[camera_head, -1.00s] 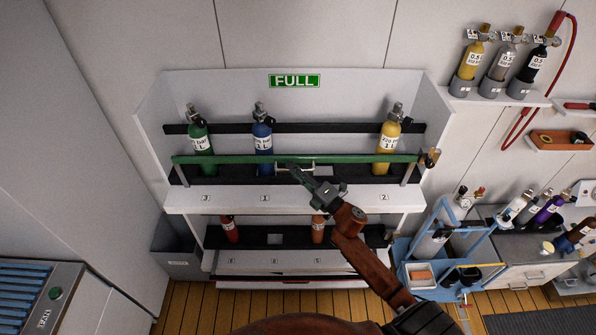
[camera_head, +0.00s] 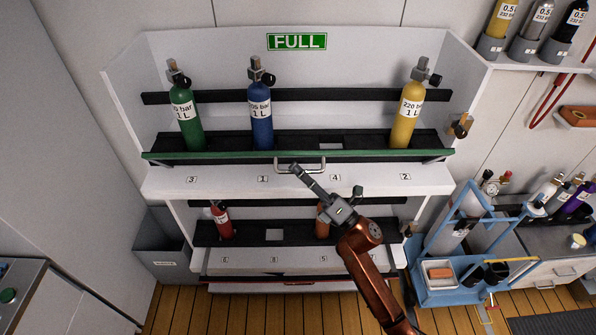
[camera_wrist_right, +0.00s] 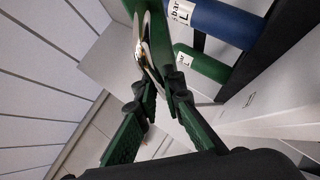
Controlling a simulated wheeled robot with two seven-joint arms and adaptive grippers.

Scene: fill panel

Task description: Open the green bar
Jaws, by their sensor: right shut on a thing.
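The green bar (camera_head: 220,155) runs across the front of the upper shelf, low and in front of the bottle bases. Its metal handle (camera_head: 318,168) sticks out from the middle. My right gripper (camera_head: 295,168) is at the left part of this handle and is shut on it. In the right wrist view the bar (camera_wrist_right: 154,20) and handle (camera_wrist_right: 140,52) lie at the tips of my right gripper (camera_wrist_right: 157,85). A green bottle (camera_head: 186,115), a blue bottle (camera_head: 261,115) and a yellow bottle (camera_head: 408,115) stand behind the bar. My left gripper is not in view.
A brass padlock (camera_head: 460,128) hangs at the panel's right side. A blue carrier (camera_head: 435,285) stands at the right, a grey bin (camera_head: 165,262) at the lower left.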

